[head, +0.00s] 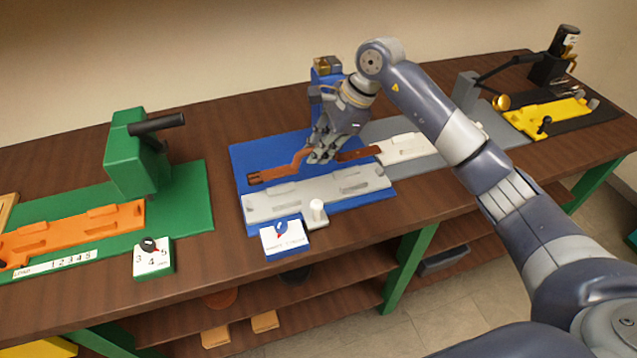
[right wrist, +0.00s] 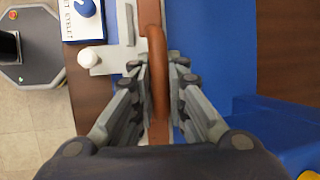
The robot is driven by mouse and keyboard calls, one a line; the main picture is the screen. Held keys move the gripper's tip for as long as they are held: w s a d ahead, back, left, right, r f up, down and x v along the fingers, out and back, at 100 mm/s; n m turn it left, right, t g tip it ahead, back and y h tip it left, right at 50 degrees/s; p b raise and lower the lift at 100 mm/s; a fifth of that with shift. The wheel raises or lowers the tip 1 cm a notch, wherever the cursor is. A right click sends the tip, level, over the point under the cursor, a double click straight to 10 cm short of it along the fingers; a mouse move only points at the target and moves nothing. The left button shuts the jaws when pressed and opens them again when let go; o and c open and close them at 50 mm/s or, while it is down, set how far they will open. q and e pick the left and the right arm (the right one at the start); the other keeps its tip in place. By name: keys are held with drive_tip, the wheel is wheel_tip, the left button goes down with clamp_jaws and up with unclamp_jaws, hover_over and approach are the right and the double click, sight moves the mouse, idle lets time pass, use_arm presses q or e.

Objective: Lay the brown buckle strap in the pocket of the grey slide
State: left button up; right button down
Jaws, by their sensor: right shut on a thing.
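The brown buckle strap (head: 277,173) runs lengthwise behind the grey slide (head: 290,199) over the blue mat, with a raised bend near its middle. My right gripper (head: 320,156) is shut on the strap at its middle, hiding part of it. In the right wrist view the strap (right wrist: 160,75) passes between the fingers of the right gripper (right wrist: 158,82). The slide shows beside it at the left (right wrist: 112,55). The slide's pocket is partly visible, with raised walls. I cannot tell whether the strap touches the mat. My left gripper is not in view.
The slide has a white knob (head: 317,210) in front. A blue stand (head: 326,72) rises behind. The green station with orange slide (head: 95,222) is left; a white slide (head: 408,148) and yellow fixture (head: 550,116) are right. Bare wooden bench (head: 222,215) lies between the mats.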

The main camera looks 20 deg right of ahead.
wheel_tip(320, 180, down, 4)
drive_tip(key=shift+d+f+p, duration=0.1)
drive_tip(key=shift+d+p, duration=0.05)
drive_tip(key=shift+p, duration=0.35)
drive_tip(key=shift+f, duration=0.6)
wheel_tip(320, 180, down, 3)
drive_tip(key=shift+r+p, duration=0.1)
drive_tip(key=shift+p, duration=0.45)
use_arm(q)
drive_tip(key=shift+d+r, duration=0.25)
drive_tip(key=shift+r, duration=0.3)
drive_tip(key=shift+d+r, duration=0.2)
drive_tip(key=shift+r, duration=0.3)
use_arm(e)
drive_tip(key=c, duration=1.6)
unclamp_jaws()
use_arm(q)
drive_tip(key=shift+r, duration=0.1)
use_arm(e)
drive_tip(key=shift+r, duration=0.1)
use_arm(q)
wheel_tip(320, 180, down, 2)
drive_tip(key=b, duration=0.2)
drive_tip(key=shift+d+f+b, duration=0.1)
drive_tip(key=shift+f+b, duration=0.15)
drive_tip(key=shift+b, duration=0.1)
use_arm(e)
drive_tip(key=v, duration=1.1)
drive_tip(key=shift+s+d+r, duration=0.15)
drive_tip(key=shift+r, duration=0.15)
